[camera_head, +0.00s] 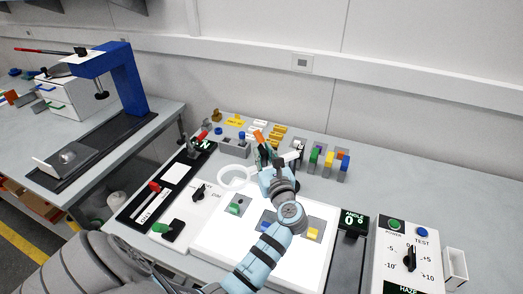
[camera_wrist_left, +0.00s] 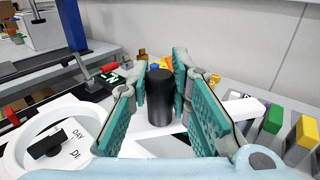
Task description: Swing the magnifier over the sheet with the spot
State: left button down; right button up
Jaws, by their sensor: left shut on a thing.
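The magnifier's white ring (camera_head: 236,178) is over the back left corner of the lit white panel (camera_head: 205,235); it also shows at the left of the left wrist view (camera_wrist_left: 22,142). A white arm piece (camera_head: 291,157) shows right of my gripper. My left gripper (camera_head: 266,160) has its teal fingers on both sides of an upright black handle (camera_wrist_left: 160,98) and is shut on it. Small plates with green (camera_head: 235,208), blue (camera_head: 267,225) and yellow (camera_head: 313,234) pieces are on the panel. I cannot make out a spot on any sheet. My right gripper is not in view.
Several coloured blocks (camera_head: 329,159) stand behind the panel at right. A control box (camera_head: 408,250) is at the front right, a dial (camera_head: 198,191) left of the panel. A blue clamp stand (camera_head: 128,78) is on the left table. My forearm covers part of the panel.

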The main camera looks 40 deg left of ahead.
aim_at(265, 154)
pick_arm(q)
jog(key=shift+s+d+n+g+y, duration=0.2)
jog(key=shift+d+n+g+y, duration=0.2)
jog(key=shift+n+g, duration=0.15)
jog(key=shift+g, duration=0.25)
jog(key=c, duration=1.4)
grip_release()
jog(key=shift+c, duration=0.2)
notch_tip(265, 154, up, 10)
